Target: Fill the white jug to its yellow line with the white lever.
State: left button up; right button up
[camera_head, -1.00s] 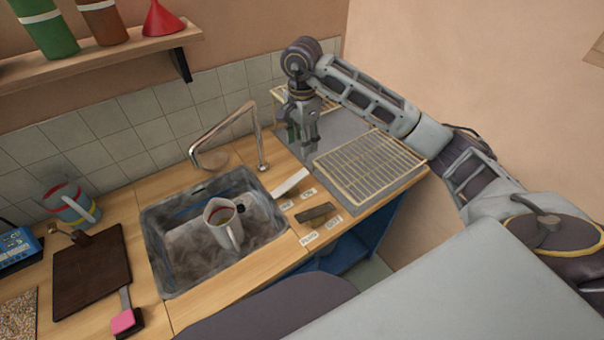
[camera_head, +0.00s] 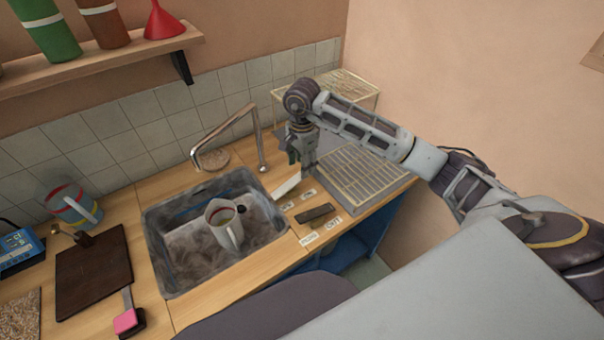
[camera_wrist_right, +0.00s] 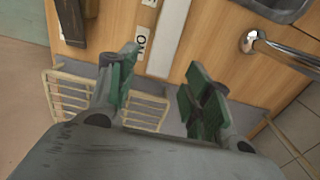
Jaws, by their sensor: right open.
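My right gripper (camera_head: 297,163) is just behind the lever. In the wrist view my right gripper (camera_wrist_right: 158,75) is open and empty, its green-padded fingers apart, with the lever beyond the fingertips. My left gripper is out of view.
A dark lever (camera_head: 316,214) lies in front of the white one, with small labels around them. A wire rack (camera_head: 365,175) stands on the right. A dark board (camera_head: 92,270) and a striped blue mug (camera_head: 72,207) are left of the sink.

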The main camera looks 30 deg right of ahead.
aim_at(290, 184)
jog(key=shift+f, duration=2.65)
jog(key=shift+c, duration=0.3)
jog(key=c, duration=1)
